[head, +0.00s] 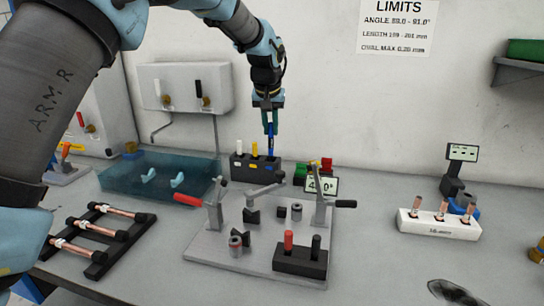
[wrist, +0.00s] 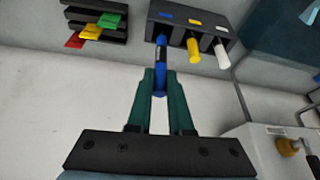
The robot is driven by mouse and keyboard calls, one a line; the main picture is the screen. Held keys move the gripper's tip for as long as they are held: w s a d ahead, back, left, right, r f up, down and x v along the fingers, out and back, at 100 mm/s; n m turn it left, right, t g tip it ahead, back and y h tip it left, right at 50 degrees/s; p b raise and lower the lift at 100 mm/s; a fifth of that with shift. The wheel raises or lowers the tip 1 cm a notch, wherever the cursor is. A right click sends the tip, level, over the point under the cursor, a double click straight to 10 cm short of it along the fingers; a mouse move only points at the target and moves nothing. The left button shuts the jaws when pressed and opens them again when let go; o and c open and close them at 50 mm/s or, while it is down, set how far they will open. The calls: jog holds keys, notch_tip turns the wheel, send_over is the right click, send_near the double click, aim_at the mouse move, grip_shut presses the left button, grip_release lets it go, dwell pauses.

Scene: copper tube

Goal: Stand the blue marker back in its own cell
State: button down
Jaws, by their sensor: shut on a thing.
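The blue marker (head: 271,142) is upright between the green fingers of my gripper (head: 270,128). In the wrist view the fingers (wrist: 159,76) are shut on the blue marker (wrist: 160,60). The black holder (head: 240,173) has a row of cells with white, yellow and blue labels. The white marker (head: 239,147) and yellow marker (head: 254,150) stand in their cells. The blue marker's lower end is at the top of the blue-labelled cell, at the right in the head view. I cannot tell whether the tip is inside the cell.
A grey fixture plate (head: 215,245) with clamps lies in front. A blue translucent bin (head: 130,178) is at left. A copper-tube rack (head: 75,247) and white block (head: 430,228) flank the fixture.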

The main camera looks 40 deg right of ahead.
aim_at(271, 146)
jog(key=shift+f+p, duration=0.85)
jog(key=shift+f, duration=2.4)
jog(key=c, duration=0.8)
grip_release()
jog(key=shift+f, duration=0.1)
jog(key=shift+c, duration=0.2)
jog(key=b+v, duration=0.4)
jog(key=v, duration=0.8)
